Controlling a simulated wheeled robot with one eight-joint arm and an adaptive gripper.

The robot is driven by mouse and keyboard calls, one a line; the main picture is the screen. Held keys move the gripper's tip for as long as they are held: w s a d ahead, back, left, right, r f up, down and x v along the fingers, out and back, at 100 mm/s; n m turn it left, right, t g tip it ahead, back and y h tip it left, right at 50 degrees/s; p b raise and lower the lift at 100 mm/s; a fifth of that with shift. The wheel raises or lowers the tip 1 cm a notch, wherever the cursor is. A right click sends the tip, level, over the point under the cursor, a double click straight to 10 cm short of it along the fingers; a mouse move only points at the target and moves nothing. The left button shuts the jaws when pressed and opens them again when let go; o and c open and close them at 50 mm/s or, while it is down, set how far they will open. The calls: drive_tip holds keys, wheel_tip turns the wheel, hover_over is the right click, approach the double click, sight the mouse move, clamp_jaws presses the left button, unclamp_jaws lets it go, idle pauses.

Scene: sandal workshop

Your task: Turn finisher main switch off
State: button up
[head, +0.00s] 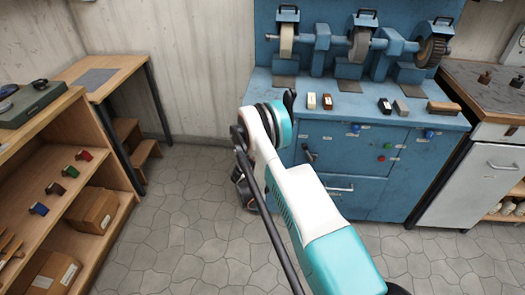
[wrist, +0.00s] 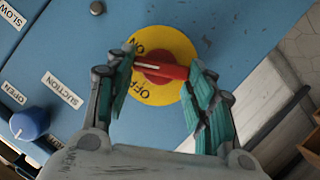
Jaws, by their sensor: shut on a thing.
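The main switch is a red handle (wrist: 165,72) on a round yellow plate (wrist: 178,45) marked ON and OFF, fixed to a blue panel. In the wrist view my gripper (wrist: 161,69) is closed around the red handle, with a green-padded finger at each end of it. The handle lies nearly crosswise in the picture. Its white line points left, with ON above and OFF below. In the head view my arm hides the switch and most of the gripper in front of the blue finisher (head: 345,170).
In the wrist view a blue knob (wrist: 30,123) sits left of the switch, near SUCTION and OPEN labels. In the head view grinding wheels (head: 360,44) and small blocks stand on the finisher. A wooden shelf (head: 75,160) stands at left, with free tiled floor (head: 180,215) between.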

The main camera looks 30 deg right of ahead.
drive_tip(key=shift+w+a+f+n+h, duration=0.1)
drive_tip(key=shift+n+h, duration=0.35)
drive_tip(key=shift+n, duration=0.3)
drive_tip(key=shift+a+f+n+h, duration=0.1)
drive_tip(key=shift+n+h, duration=0.35)
drive_tip(key=shift+n, duration=0.3)
drive_tip(key=o, duration=1.1)
drive_tip(key=shift+r, duration=0.15)
drive_tip(key=shift+r, duration=4.9)
drive_tip(key=shift+c, duration=0.5)
